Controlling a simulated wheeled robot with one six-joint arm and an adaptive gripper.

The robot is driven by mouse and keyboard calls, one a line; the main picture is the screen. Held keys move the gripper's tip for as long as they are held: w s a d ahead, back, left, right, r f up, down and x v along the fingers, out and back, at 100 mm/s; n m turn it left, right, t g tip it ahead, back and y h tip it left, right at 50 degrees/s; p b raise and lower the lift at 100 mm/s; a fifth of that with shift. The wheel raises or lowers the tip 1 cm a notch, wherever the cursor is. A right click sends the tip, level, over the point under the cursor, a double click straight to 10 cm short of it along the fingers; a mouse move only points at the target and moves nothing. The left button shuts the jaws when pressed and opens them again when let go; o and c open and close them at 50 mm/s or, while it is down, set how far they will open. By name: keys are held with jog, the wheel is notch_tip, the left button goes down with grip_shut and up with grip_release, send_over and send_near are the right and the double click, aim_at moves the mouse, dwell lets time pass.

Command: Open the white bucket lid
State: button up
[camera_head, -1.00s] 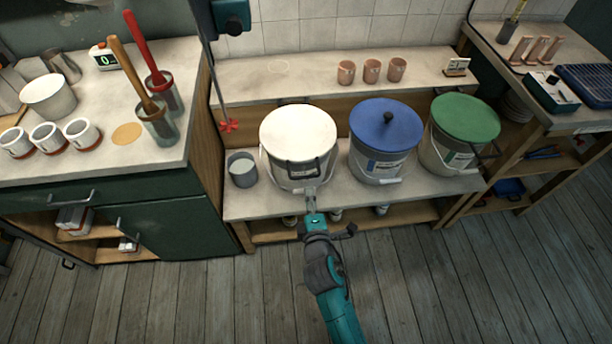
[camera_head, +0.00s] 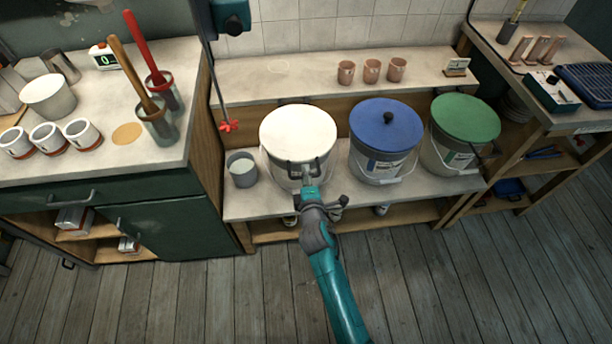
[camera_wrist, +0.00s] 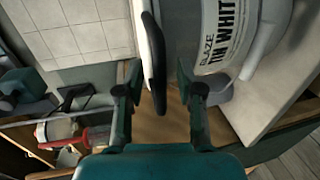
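The white bucket (camera_head: 283,178) stands on the low shelf with its white lid (camera_head: 297,130) on top. A dark handle (camera_head: 290,166) sits at the lid's front edge. In the wrist view the bucket's label (camera_wrist: 228,35) reads "GLAZE" and "TIN WHITE", and the black handle (camera_wrist: 157,70) runs along the lid's edge. My gripper (camera_head: 308,172) is at the front of the lid by the handle. In the wrist view my gripper (camera_wrist: 158,72) is open, with a finger on each side of the handle and gaps visible between.
A blue-lidded bucket (camera_head: 384,125) and a green-lidded bucket (camera_head: 465,118) stand to the right. A small grey cup (camera_head: 242,168) stands close on the left. A red valve handle (camera_head: 229,126) hangs behind it. Wooden floor (camera_head: 200,300) is clear in front.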

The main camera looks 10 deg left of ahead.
grip_shut()
jog(key=shift+r, duration=0.1)
